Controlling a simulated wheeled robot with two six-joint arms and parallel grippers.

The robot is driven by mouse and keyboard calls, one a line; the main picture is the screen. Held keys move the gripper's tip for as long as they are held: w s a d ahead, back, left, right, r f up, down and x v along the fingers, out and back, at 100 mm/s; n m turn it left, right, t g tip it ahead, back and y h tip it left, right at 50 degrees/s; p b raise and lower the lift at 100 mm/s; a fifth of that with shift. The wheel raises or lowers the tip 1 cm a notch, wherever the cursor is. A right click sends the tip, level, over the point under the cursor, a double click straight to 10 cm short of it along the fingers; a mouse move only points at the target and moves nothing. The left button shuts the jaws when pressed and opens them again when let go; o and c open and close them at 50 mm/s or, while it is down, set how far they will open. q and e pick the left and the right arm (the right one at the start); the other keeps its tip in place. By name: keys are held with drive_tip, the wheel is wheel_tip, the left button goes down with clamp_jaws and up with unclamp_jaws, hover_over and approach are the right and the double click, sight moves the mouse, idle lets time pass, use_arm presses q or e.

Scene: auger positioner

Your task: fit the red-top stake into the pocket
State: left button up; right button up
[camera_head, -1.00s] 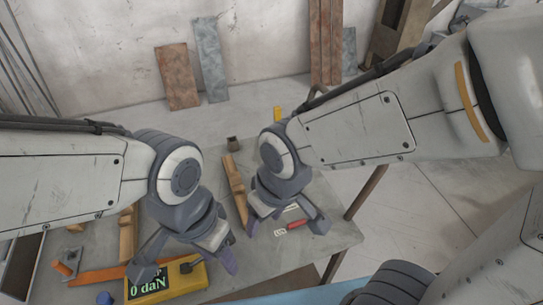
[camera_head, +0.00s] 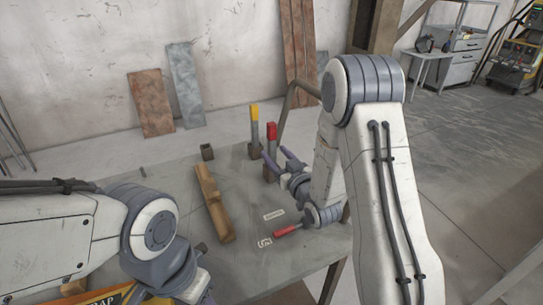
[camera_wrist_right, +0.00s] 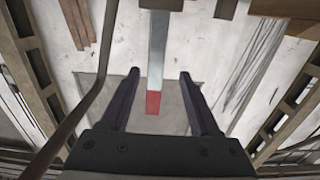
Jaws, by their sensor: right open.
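The red-top stake (camera_head: 271,138) stands upright at the far right of the table, its lower end at a dark brown block (camera_head: 269,172). In the right wrist view its grey shaft and red end (camera_wrist_right: 153,103) show between the two fingers. My right gripper (camera_head: 279,157) is open beside the stake in the head view; I see no closed contact. A small brown block with a dark opening (camera_head: 207,152), possibly the pocket, stands left of the stakes. My left gripper (camera_head: 195,290) is at the bottom left, its fingers mostly out of frame.
A yellow-top stake (camera_head: 255,125) stands just behind the red one. A wooden beam (camera_head: 213,203) lies left of the gripper. A red-handled tool (camera_head: 287,231) and pale labels lie in front. A yellow device (camera_head: 100,297) shows at bottom left. Bare tabletop lies between the beam and labels.

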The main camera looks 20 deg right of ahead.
drive_tip(key=shift+w+a, duration=0.1)
drive_tip(key=shift+w, duration=0.25)
drive_tip(key=w, duration=0.6)
drive_tip(key=shift+w+a+f, duration=0.15)
drive_tip(key=shift+w+a, duration=0.2)
clamp_jaws()
